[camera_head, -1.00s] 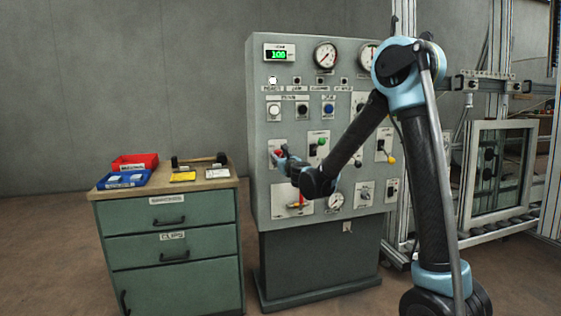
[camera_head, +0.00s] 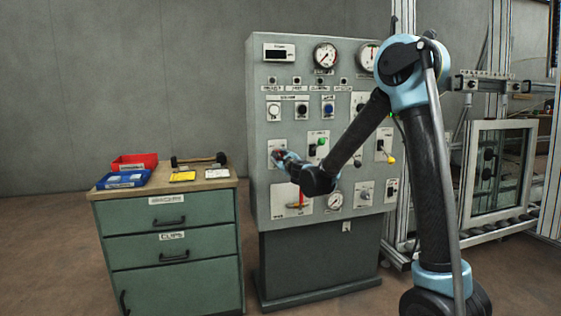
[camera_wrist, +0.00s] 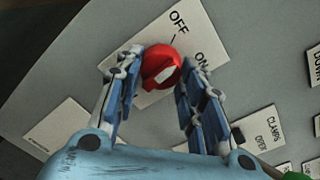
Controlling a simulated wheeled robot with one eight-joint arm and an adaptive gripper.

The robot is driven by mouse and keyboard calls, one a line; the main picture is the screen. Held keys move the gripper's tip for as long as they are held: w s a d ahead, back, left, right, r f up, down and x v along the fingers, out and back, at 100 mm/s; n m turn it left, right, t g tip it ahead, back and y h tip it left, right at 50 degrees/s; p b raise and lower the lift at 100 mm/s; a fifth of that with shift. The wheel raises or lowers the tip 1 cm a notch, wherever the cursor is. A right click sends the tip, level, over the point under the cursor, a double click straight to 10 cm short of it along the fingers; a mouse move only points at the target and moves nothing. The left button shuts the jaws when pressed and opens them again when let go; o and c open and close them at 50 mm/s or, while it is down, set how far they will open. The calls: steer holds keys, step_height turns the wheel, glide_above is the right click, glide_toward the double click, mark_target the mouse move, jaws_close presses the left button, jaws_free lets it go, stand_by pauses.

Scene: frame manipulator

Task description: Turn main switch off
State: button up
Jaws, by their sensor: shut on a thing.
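The main switch is a red rotary knob (camera_wrist: 160,67) on a white plate (camera_wrist: 178,22) marked OFF and ON, at the left of the control panel. In the wrist view its pale pointer mark lies between the two labels' sides; I cannot tell exactly which label it lines up with. My gripper (camera_wrist: 160,75) has its blue fingers on either side of the knob and is shut on it. In the head view my gripper (camera_head: 281,156) reaches the panel's left side and largely hides the knob. The panel's display (camera_head: 279,53) is dark.
The grey control panel (camera_head: 262,220) carries gauges, buttons and several other switches close to the knob. A green drawer cabinet (camera_head: 170,240) with a red bin (camera_head: 135,161) and a blue bin (camera_head: 124,179) stands to the left. A framed glass structure (camera_head: 500,170) stands to the right.

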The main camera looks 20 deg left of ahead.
steer(key=shift+r+n, duration=0.1)
steer(key=shift+n, duration=2.2)
steer(key=o, duration=1.1)
steer(key=v, duration=1.2)
